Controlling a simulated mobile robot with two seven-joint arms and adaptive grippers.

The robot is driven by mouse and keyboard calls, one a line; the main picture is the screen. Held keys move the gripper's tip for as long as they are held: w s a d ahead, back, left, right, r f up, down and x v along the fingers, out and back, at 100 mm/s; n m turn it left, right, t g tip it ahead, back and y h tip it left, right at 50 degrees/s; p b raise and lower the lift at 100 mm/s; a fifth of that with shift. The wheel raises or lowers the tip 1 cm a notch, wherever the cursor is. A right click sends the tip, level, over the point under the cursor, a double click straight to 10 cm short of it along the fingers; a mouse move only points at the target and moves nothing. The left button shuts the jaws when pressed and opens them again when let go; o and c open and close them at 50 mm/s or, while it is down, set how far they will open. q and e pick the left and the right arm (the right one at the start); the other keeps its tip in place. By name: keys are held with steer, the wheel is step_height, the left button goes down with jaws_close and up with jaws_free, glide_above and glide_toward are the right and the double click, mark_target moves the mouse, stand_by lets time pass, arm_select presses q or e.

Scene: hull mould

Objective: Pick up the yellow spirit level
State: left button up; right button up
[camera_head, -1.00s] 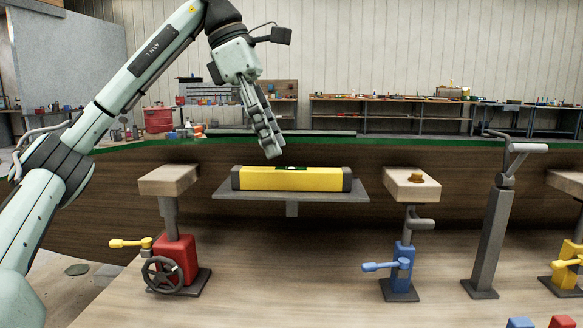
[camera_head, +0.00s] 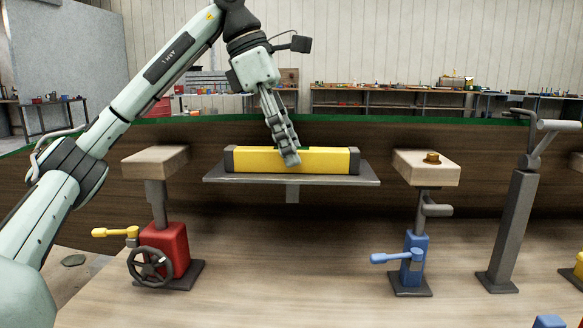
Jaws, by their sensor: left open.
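The yellow spirit level (camera_head: 230,160) has dark end caps and lies lengthwise on a grey shelf (camera_head: 330,180) in the middle of the head view. The fingers are open and seen nearly edge-on. I cannot tell whether they touch the level or straddle it. The fingers hide a part of the level's middle. My right gripper is not in view.
A red jack (camera_head: 167,245) with a wooden block (camera_head: 155,162) stands left of the shelf. A blue jack (camera_head: 413,255) with another block (camera_head: 425,168) stands right. A grey post (camera_head: 510,230) is further right. The wooden hull wall (camera_head: 75,180) runs behind.

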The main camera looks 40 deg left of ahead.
arm_select(q)
steer(key=shift+w+d+f, duration=0.1)
steer(key=shift+d+f, duration=0.05)
steer(key=shift+f, duration=0.3)
jaws_close()
steer(key=shift+r, duration=0.1)
